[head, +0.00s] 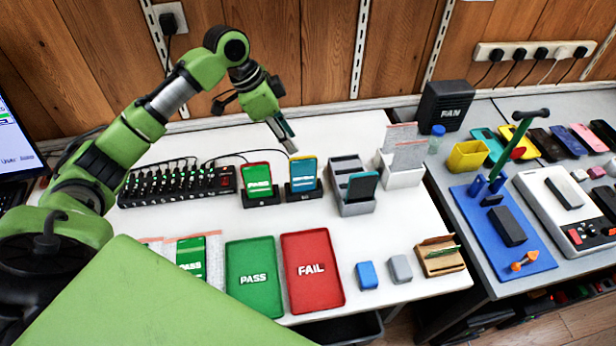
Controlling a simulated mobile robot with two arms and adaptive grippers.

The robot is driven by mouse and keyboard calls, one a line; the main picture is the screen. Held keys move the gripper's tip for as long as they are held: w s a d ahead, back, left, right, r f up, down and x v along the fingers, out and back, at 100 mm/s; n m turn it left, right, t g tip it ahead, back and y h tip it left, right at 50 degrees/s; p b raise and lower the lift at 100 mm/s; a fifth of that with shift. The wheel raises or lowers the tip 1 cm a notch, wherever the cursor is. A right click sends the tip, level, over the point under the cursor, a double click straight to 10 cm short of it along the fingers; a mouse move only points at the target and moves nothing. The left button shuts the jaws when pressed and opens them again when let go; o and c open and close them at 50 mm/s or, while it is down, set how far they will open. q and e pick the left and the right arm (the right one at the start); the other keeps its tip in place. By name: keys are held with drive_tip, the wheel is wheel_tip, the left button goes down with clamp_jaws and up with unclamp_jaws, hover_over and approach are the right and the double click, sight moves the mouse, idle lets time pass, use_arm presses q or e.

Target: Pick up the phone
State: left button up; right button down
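Several phones are in view, and the task does not say which one it means. A phone with a red edge and a green screen (257,180) stands in a dark dock. Right of it, a teal phone with a yellow-banded screen (303,173) stands in a second dock. A dark phone with a teal edge (362,187) leans in a grey holder (347,165). My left gripper (291,145) points down just above and behind the teal phone, seemingly apart from it. Its fingers show nearly edge-on, so their opening is unclear. My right gripper is not in view.
A black charging hub (180,185) with cables lies left of the docks. A green PASS tray (254,278), a red FAIL tray (312,272) and a green item in a clear sleeve (191,257) lie in front. A grey side table (465,255) at right holds tools and more phones.

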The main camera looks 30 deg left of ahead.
sight(302, 159)
use_arm(q)
drive_tip(key=p+x, duration=0.1)
drive_tip(key=x, duration=0.7)
drive_tip(key=shift+w+f, duration=0.1)
drive_tip(key=shift+f, duration=0.2)
drive_tip(key=x, duration=0.1)
drive_tip(key=p+x, duration=0.1)
drive_tip(key=x, duration=0.2)
drive_tip(key=shift+s+d+f+p, duration=0.3)
drive_tip(key=shift+d+f, duration=0.05)
drive_tip(key=shift+w+d+f, duration=0.1)
drive_tip(key=shift+w+f, duration=0.05)
drive_tip(key=shift+f, duration=0.2)
clamp_jaws()
